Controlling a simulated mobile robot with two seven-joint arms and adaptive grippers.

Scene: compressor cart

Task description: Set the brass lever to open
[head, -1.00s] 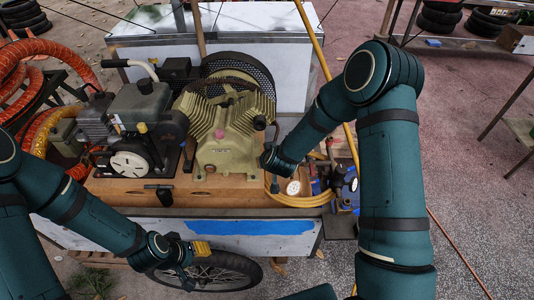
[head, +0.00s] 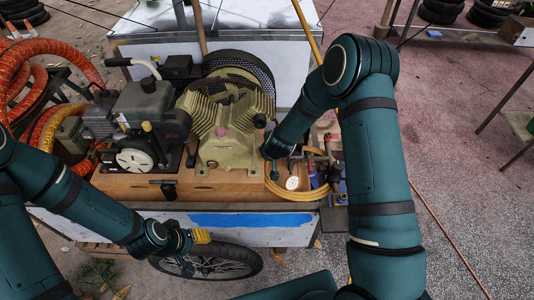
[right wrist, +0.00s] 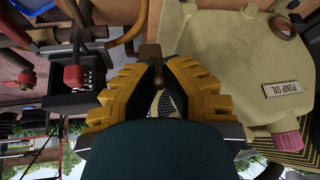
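In the right wrist view, a small brown-brass piece (right wrist: 150,54), possibly the lever, stands at the yellow fingertips of my right gripper (right wrist: 155,72). The fingers are close together at the tips, with a gap farther back. I cannot tell whether they grip it. In the head view my right gripper is hidden behind its own wrist, just right of the tan pump (head: 228,130). The lever cannot be made out there. My left gripper (head: 192,252) is empty, with fingers apart, in front of the cart's front side, above the wheel.
The wooden cart deck (head: 225,187) carries the pump, an engine (head: 140,105) and a coiled yellow hose (head: 300,195). A gauge (head: 292,183) lies inside the coil. Orange hoses (head: 35,55) stand left.

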